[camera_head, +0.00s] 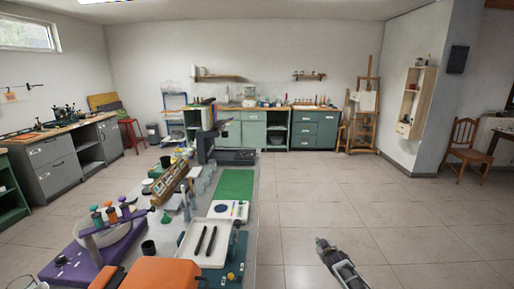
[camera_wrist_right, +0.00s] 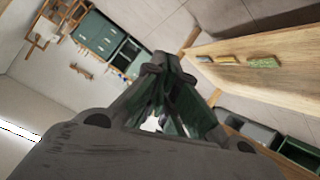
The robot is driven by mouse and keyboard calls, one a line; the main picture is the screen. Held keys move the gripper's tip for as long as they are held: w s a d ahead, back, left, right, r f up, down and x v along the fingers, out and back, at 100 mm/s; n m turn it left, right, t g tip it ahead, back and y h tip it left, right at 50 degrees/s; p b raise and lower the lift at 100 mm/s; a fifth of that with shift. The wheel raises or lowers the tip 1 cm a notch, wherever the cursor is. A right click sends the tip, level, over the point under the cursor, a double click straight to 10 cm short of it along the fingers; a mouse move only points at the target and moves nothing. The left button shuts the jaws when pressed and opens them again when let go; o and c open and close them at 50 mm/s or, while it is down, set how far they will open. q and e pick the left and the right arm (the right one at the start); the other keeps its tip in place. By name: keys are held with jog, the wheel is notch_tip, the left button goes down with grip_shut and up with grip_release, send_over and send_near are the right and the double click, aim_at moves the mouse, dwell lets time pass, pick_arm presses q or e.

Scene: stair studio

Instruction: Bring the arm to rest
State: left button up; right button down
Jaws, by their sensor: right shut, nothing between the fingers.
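My right gripper (camera_head: 322,244) is in the lower right of the head view, over the tiled floor and to the right of the long work table (camera_head: 246,240). It is shut and empty. In the right wrist view its fingers (camera_wrist_right: 168,62) come together at the tips with nothing between them. The gripper is apart from the table and touches nothing that I can see. I cannot make out my left gripper in the head view.
The table holds a white tray (camera_head: 188,252) with two dark sticks, a purple stand (camera_head: 77,258), a green mat (camera_head: 235,184) and an orange box (camera_head: 160,273). Open tiled floor (camera_head: 320,203) lies right of it. An easel (camera_head: 365,110) and chair (camera_head: 463,147) stand farther back.

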jog(key=s+d+f+m+g, duration=0.15)
jog(key=s+f+g, duration=0.35)
jog(key=s+f, duration=2.55)
jog(key=s+f+g, duration=0.2)
jog(key=s+f, duration=0.2)
jog(key=s, duration=1)
jog(key=s+a+f+g, duration=0.1)
jog(key=s+f, duration=0.4)
jog(key=s, duration=1)
jog(key=s+a+f+g, duration=0.1)
jog(key=s+f+g, duration=0.2)
jog(key=s, duration=1.2)
jog(key=shift+s+a+f, duration=0.2)
jog(key=shift+f, duration=0.5)
jog(key=shift+w+m, duration=0.15)
jog(key=shift+m, duration=0.1)
